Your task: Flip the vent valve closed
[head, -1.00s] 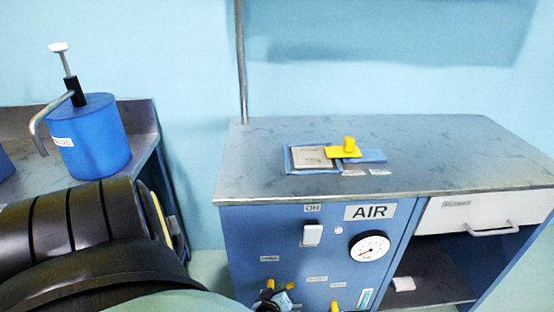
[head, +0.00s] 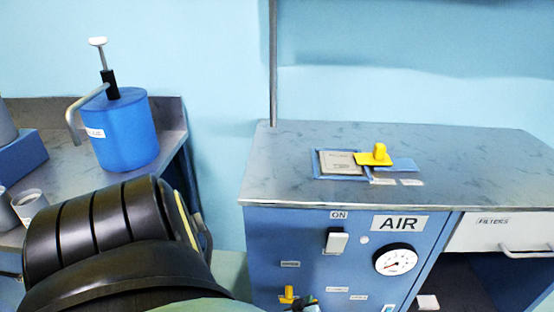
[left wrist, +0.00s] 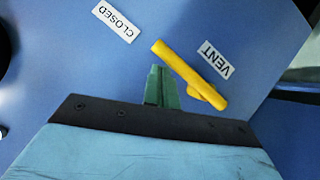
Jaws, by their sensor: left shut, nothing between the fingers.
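The vent valve's yellow lever (left wrist: 187,73) is on the blue panel in the left wrist view. Its knob end lies by the VENT label (left wrist: 215,60); its long end points toward the side of the CLOSED label (left wrist: 117,22). My left gripper (left wrist: 161,86) is shut and empty, its green fingertips right beside the lever; I cannot tell whether they touch. In the head view a small yellow handle (head: 288,295) shows low on the panel, beside the tip of my left gripper (head: 308,306), mostly cut off by the bottom edge. My right gripper is not in view.
The panel carries a white switch (head: 336,241) under ON and an AIR gauge (head: 396,260). On the bench top (head: 470,160) lies a plate with a yellow piece (head: 376,156). A blue canister (head: 125,135) stands on the left bench. An open shelf is at lower right.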

